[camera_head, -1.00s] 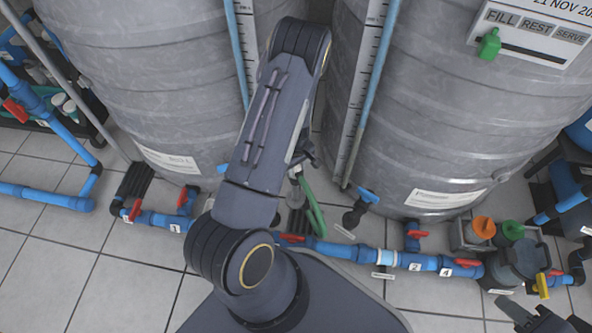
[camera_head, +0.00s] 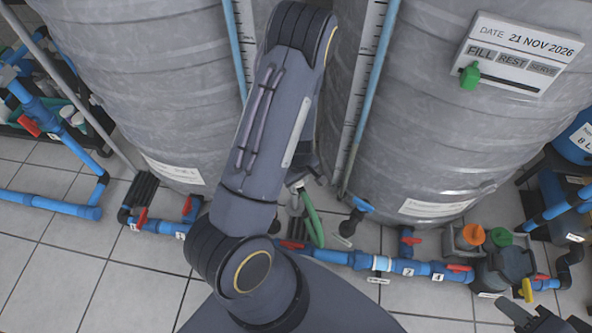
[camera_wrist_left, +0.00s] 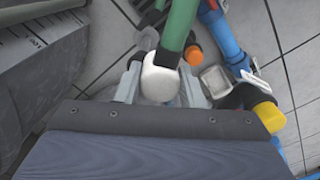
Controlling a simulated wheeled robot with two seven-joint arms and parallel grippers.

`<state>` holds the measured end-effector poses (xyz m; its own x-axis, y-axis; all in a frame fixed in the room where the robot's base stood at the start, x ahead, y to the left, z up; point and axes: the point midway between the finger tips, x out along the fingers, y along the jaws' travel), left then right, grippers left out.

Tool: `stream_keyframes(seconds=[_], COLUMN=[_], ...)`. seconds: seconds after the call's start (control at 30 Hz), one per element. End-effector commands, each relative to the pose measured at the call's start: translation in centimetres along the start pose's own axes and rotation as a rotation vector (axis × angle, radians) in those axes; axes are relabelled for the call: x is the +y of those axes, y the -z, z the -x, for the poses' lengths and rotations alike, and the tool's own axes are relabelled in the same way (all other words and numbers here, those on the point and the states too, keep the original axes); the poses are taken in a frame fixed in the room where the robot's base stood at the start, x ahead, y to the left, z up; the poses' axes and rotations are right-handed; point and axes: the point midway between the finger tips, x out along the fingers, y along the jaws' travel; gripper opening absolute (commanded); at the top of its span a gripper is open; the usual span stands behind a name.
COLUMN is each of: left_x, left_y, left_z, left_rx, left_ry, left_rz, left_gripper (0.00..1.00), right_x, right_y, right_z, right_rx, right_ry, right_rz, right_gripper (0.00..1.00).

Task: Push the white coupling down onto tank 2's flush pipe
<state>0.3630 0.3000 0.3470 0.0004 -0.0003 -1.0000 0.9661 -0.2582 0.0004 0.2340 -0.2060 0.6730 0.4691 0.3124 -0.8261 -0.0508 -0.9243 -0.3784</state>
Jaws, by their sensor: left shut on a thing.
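In the left wrist view a white coupling (camera_wrist_left: 160,80), rounded and block-like, sits on the end of a green hose (camera_wrist_left: 179,28). My left gripper (camera_wrist_left: 160,92) is shut on it, one grey finger on each side. In the head view my left arm mostly covers this gripper (camera_head: 302,183); the green hose (camera_head: 313,218) shows just below it, in front of the gap between two large grey tanks. Tank 2's flush pipe cannot be made out clearly, nor whether the coupling touches it. My right gripper (camera_head: 545,318) is partly cut off at the bottom right corner; its opening is unclear.
The right tank (camera_head: 440,110) carries a date board (camera_head: 518,52) with a green marker under FILL. A blue pipe run (camera_head: 340,257) with red valve handles crosses the floor in front. Orange and green caps (camera_head: 473,235) stand at the right. Tiled floor (camera_head: 120,285) is free at the left.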

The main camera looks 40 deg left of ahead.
Motion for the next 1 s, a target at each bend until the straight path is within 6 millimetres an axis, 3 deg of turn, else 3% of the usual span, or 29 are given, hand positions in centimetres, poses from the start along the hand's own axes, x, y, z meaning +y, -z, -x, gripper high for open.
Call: stream_keyframes(seconds=[0.1,0.33,1.0], left_x=[-1.5,-3.1,-3.0], left_y=[-2.5,-5.3,-5.8], left_z=[1.6,2.7,2.7], left_rx=[-0.002,-0.001,0.0], left_ry=[0.002,0.001,-0.002], left_rz=[-0.002,0.001,-0.012], left_gripper=[0.15,0.15,0.15], right_x=[-0.5,-0.7,-0.8], right_y=[0.5,0.8,0.8], right_z=[1.0,1.6,1.6], right_rx=[0.0,-0.001,-0.001], right_ry=[0.0,0.0,0.0], right_rz=[0.0,0.0,0.0], right_gripper=[0.36,0.36,0.36])
